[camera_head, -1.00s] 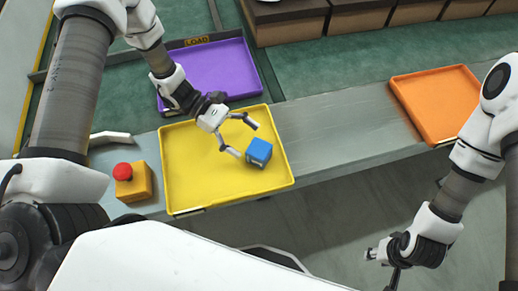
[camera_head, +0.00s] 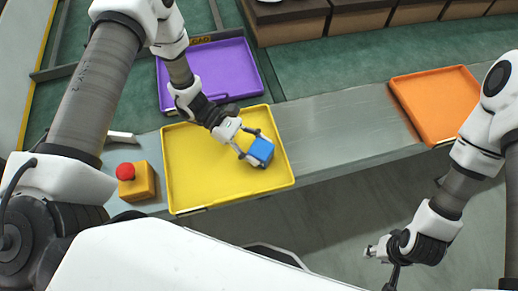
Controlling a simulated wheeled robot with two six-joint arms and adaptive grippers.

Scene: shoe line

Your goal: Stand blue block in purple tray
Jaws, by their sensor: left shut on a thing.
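The blue block (camera_head: 262,150) is at the right part of the yellow tray (camera_head: 190,183). My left gripper (camera_head: 255,151) is shut on the block, with a finger on either side of it. I cannot tell whether the block still touches the tray floor. The purple tray (camera_head: 228,68) lies behind the yellow tray and looks empty; my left arm covers part of its left side. My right gripper (camera_head: 376,252) hangs at the lower right, away from the trays, and whether its fingers are apart is too small to tell.
An orange tray (camera_head: 440,104) lies empty at the right of the grey ledge (camera_head: 335,132). A yellow box with a red button (camera_head: 126,171) stands left of the yellow tray. Brown boxes (camera_head: 290,22) line the back. The ledge between the yellow and orange trays is clear.

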